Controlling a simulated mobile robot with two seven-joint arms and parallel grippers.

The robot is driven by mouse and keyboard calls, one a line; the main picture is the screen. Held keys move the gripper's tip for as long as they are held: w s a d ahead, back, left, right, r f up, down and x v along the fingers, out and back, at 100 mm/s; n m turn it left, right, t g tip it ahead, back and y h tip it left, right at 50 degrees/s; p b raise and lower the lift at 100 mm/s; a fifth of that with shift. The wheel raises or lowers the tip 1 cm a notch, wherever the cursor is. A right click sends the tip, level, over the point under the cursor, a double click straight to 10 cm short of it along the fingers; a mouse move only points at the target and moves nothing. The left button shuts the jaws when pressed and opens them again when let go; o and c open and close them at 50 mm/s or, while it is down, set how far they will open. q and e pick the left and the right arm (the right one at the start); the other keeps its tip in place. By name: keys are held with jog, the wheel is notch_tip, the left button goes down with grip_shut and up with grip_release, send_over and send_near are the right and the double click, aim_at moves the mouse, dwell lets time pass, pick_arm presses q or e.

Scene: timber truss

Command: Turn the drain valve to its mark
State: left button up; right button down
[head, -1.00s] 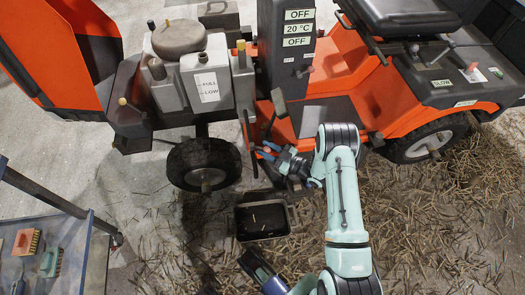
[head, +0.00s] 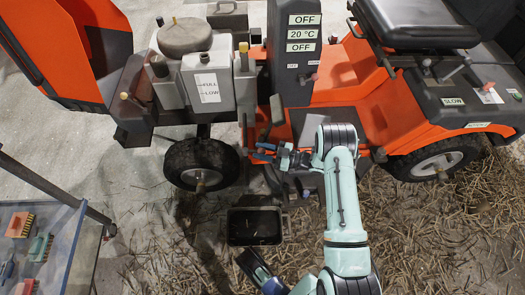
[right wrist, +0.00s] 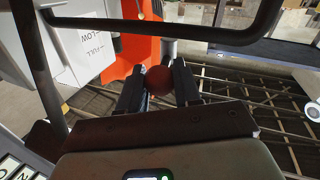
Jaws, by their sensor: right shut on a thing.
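A round red knob (right wrist: 160,80) sits between the two dark fingers of my right gripper (right wrist: 158,88) in the right wrist view, with both fingers against it. It looks like the handle end of the drain valve. In the head view my right gripper (head: 264,152) is low at the side of the orange mower, just right of the front wheel, and the fingers cover most of the knob. The valve body and its mark cannot be made out.
A black drain pan (head: 230,228) stands on the straw-strewn floor below the gripper. The front wheel (head: 202,166) is close on the left, and a dark pedal lever (head: 276,108) rises just above the gripper. A table with brushes (head: 62,245) is at the lower left.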

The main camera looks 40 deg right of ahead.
jog(key=shift+f, duration=0.1)
dwell(0.3)
jog(key=c, duration=0.8)
grip_release()
pick_arm(q)
jog(key=shift+t, duration=0.7)
jog(key=w+r, duration=0.1)
jog(key=w+r+p, duration=0.2)
jog(key=w, duration=0.1)
jog(key=shift+d+r, duration=0.35)
pick_arm(e)
jog(key=v, duration=1.3)
jog(key=shift+s, duration=0.15)
jog(key=shift+d, duration=0.1)
